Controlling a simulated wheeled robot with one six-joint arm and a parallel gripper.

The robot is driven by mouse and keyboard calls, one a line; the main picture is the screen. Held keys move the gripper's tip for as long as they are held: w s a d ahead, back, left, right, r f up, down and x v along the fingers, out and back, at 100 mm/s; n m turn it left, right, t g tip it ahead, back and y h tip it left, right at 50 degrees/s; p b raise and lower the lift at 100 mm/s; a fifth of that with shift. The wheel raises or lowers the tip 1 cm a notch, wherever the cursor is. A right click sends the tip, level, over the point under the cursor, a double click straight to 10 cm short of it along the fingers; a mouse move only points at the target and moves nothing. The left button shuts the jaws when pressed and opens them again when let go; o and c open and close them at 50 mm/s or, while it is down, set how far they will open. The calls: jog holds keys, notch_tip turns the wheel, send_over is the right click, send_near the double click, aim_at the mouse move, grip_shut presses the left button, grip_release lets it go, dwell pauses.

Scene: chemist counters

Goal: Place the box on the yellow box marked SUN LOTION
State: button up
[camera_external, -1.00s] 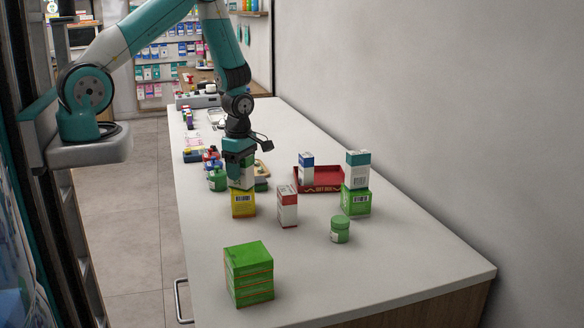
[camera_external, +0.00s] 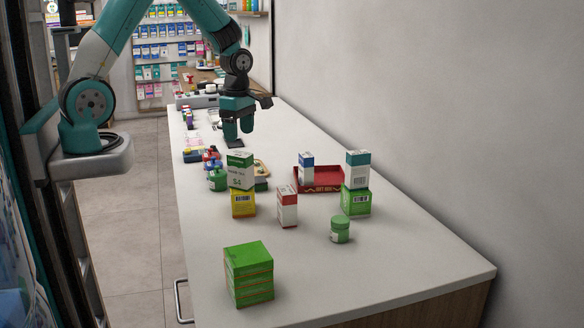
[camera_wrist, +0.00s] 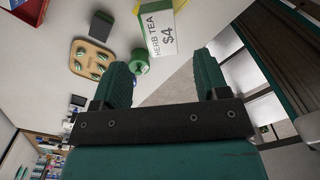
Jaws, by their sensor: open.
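A white box with a green top (camera_external: 240,171) stands upright on the yellow box (camera_external: 243,204) in the outside view. In the wrist view the white box (camera_wrist: 162,37) shows the words HERB TEA and $4, with a bit of the yellow box (camera_wrist: 152,4) at the top edge. The lettering on the yellow box is too small to read. My gripper (camera_external: 238,138) is open and empty, above and behind the white box and clear of it. Its two fingers also show in the wrist view (camera_wrist: 165,84), with nothing between them.
A green jar (camera_external: 217,180) stands just left of the stack. A red-topped white box (camera_external: 288,208), a small green jar (camera_external: 340,230) and a green box stack (camera_external: 249,275) stand nearer. A red tray (camera_external: 319,180) and a green box (camera_external: 356,201) bearing another box (camera_external: 357,169) are right.

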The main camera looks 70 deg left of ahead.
jog(key=shift+r, duration=0.5)
jog(key=s+a+r+m+y, duration=0.1)
jog(key=s+r+m+y, duration=0.1)
jog(key=s+r+m, duration=0.5)
jog(key=s+a+r+m+y, duration=0.1)
jog(key=s+r+m+y, duration=0.1)
jog(key=s+r+m, duration=0.5)
jog(key=s+m, duration=0.4)
jog(key=m, duration=0.2)
jog(key=shift+a, duration=0.3)
